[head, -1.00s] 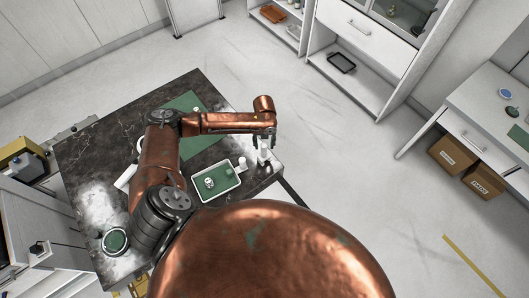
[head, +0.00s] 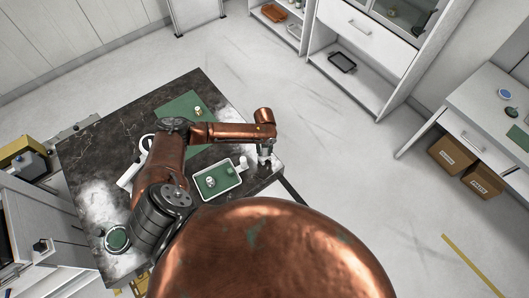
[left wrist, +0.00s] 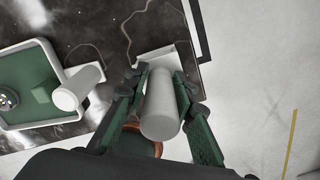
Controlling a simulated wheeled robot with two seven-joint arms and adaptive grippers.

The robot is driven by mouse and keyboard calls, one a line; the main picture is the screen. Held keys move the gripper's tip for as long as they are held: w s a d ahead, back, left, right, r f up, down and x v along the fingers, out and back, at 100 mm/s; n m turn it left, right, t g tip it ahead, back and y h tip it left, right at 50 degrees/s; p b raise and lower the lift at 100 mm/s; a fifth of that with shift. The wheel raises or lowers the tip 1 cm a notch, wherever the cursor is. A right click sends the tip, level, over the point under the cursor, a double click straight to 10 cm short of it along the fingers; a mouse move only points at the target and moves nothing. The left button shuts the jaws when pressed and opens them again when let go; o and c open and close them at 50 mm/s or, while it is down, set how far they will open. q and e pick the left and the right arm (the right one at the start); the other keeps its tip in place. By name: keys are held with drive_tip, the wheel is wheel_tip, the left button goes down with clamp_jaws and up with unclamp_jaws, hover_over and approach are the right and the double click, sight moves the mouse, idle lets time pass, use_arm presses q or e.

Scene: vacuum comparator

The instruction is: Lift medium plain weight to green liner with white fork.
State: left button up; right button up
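A white cylinder (left wrist: 161,105), which looks like the white fork's handle, stands between the fingers of my left gripper (left wrist: 163,78). I cannot tell whether the fingers press on it. In the head view my left gripper (head: 265,152) is low at the table's right corner, over a small white base. A white tray with a green liner (head: 220,186) lies to its left. On the liner are a metallic weight (head: 210,181) and a small greenish block (head: 229,170). Another small weight (head: 197,110) stands on a green mat (head: 178,107). Which weight is the medium plain one is unclear. The fork's prongs are hidden.
A second white cylinder (head: 243,161) is at the tray's right corner, close to my left gripper. The dark marble table (head: 90,150) ends just right of the gripper. A round green-topped dish (head: 116,238) sits at the near left. My left arm covers the table's middle.

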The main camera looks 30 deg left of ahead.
use_arm(q)
clamp_jaws()
drive_tip(key=shift+r, duration=0.1)
drive_tip(key=shift+r, duration=0.55)
drive_tip(key=s+d+r+b, duration=0.2)
drive_tip(key=s+d+r, duration=0.1)
drive_tip(key=s+r, duration=0.8)
drive_tip(key=s, duration=0.2)
drive_tip(key=shift+s+d+r, duration=0.15)
drive_tip(key=shift+s+r, duration=0.15)
drive_tip(key=shift+r, duration=0.1)
